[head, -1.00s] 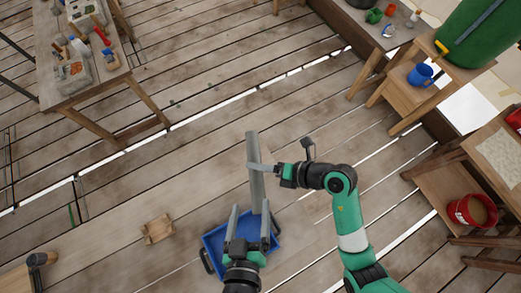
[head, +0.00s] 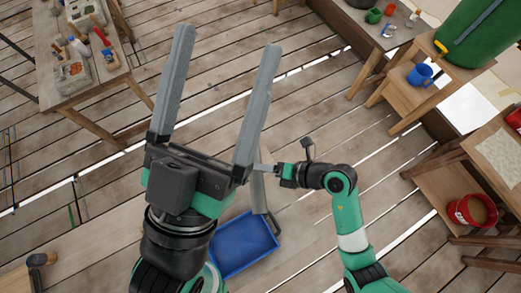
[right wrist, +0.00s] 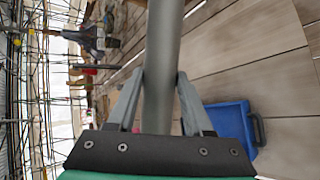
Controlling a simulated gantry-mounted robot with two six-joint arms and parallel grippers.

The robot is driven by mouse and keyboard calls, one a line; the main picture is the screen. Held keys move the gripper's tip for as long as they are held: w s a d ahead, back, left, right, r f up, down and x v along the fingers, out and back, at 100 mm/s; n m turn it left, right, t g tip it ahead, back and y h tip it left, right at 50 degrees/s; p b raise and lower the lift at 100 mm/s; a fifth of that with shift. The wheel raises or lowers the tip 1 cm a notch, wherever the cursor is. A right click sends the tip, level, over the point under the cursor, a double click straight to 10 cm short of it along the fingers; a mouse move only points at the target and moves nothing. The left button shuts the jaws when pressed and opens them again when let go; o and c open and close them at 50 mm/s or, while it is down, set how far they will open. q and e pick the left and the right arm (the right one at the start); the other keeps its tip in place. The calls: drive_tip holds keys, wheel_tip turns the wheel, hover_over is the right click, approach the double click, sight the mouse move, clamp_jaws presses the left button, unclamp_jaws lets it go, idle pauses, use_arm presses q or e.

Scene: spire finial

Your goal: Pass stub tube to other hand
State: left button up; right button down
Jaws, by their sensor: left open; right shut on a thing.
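The stub tube (head: 259,193) is a plain grey cylinder, held over the floor and the blue tray. My right gripper (head: 266,168) is shut on it; the right wrist view shows both fingers against the sides of the tube (right wrist: 163,55). My left gripper (head: 227,40) is open and empty, raised high and large in the head view. Its right finger passes in front of the tube's upper part and hides it. I cannot tell how far apart in depth the left fingers and tube are.
The blue tray (head: 243,250) lies below the tube, partly covered by my left arm. A workbench with tools (head: 80,75) stands at upper left. Shelves at right hold a red bucket (head: 472,210) and a blue mug (head: 421,75). Plank floor between them is open.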

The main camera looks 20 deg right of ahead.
use_arm(q)
drive_tip(key=w+a+r+n+t+y, duration=0.1)
drive_tip(key=a+r+n+t+y, duration=0.2)
drive_tip(key=a+r+y, duration=0.4)
drive_tip(key=w+a+r+n+t+y, duration=0.1)
drive_tip(key=a+r+n+t+y, duration=0.2)
drive_tip(key=a, duration=1)
wheel_tip(320, 180, up, 5)
drive_tip(key=t+y, duration=0.2)
drive_tip(key=y, duration=0.2)
drive_tip(key=shift+a, duration=0.2)
